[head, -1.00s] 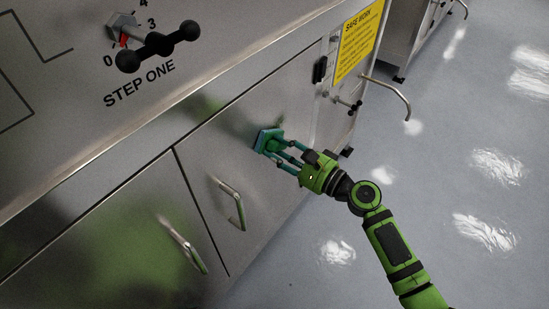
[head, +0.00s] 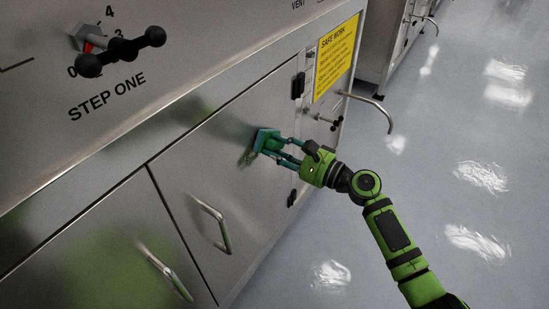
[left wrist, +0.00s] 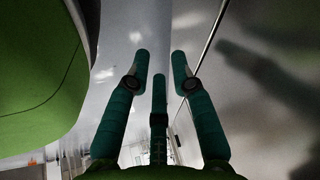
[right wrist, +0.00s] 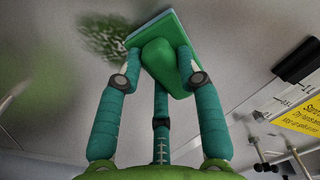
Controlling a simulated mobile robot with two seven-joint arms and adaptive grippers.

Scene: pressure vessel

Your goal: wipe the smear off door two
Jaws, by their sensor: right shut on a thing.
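My right gripper (head: 285,150) is shut on a green wiping pad (right wrist: 165,58) with a teal face. The pad also shows in the head view (head: 264,141), at the upper right part of the steel cabinet door (head: 205,170). A speckled dark green smear (right wrist: 112,38) lies on the steel just left of the pad in the right wrist view. The pad's edge is close against it and may hide part of it. I cannot tell whether the pad is pressed on the door. My left gripper (left wrist: 160,68) is open and empty, beside a steel surface; the head view does not show it.
A bar handle (head: 213,225) sticks out from this door, and another handle (head: 165,272) from the door to its left. A yellow sign (head: 337,57) and a curved lever (head: 372,107) are to the right. The floor (head: 440,200) at right is clear.

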